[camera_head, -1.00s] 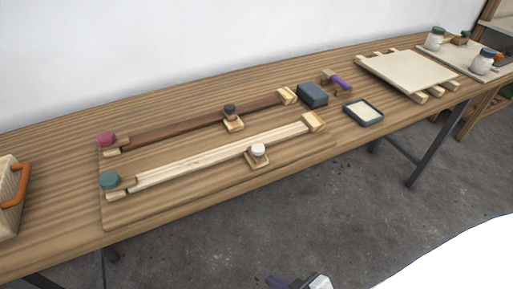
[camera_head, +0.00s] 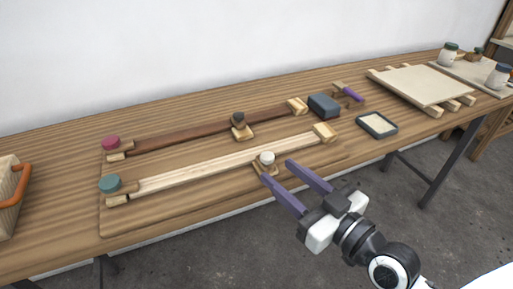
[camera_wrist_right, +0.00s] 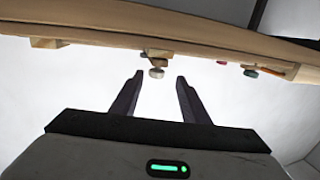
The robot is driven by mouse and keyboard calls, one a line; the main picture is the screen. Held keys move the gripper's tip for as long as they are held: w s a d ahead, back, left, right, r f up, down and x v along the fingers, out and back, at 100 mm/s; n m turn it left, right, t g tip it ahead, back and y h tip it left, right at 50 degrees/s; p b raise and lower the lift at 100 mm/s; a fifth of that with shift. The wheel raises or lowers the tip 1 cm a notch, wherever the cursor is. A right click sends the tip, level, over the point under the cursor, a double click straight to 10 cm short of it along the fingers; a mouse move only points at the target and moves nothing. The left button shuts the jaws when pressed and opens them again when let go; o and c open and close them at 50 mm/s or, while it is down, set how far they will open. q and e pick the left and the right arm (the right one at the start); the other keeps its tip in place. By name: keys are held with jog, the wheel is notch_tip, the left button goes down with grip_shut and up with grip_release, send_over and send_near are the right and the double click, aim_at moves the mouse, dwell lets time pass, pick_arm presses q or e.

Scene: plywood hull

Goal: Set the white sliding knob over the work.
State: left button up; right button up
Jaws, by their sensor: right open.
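The white sliding knob (camera_head: 267,157) sits on a small wooden block at the near side of the pale wooden rail (camera_head: 220,165), right of its middle. In the right wrist view the white knob (camera_wrist_right: 157,73) shows beyond and between the fingertips. My right gripper (camera_head: 278,171) is open and empty, with its purple fingers pointing at the knob from the table's front side. The fingertips look close to the knob; whether they touch it I cannot tell. My left gripper is not in view.
Behind lies a dark rail (camera_head: 200,131) with a dark knob (camera_head: 238,118). A teal knob (camera_head: 109,184) and a red knob (camera_head: 111,143) stand at the left ends. A blue-grey block (camera_head: 323,106) and a shallow tray (camera_head: 377,125) lie to the right.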

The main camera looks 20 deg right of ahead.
jog(key=shift+w+d+r+t, duration=0.2)
jog(key=shift+r+t, duration=0.1)
jog(key=shift+r, duration=0.1)
jog(key=p, duration=0.1)
send_near(256, 146)
jog(key=w+a+r, duration=0.1)
jog(key=w, duration=0.1)
jog(key=w+a+r, duration=0.2)
jog(key=w+a, duration=0.1)
jog(key=shift+w+r, duration=0.35)
jog(key=shift+r, duration=0.05)
jog(key=shift+c, duration=0.5)
grip_shut()
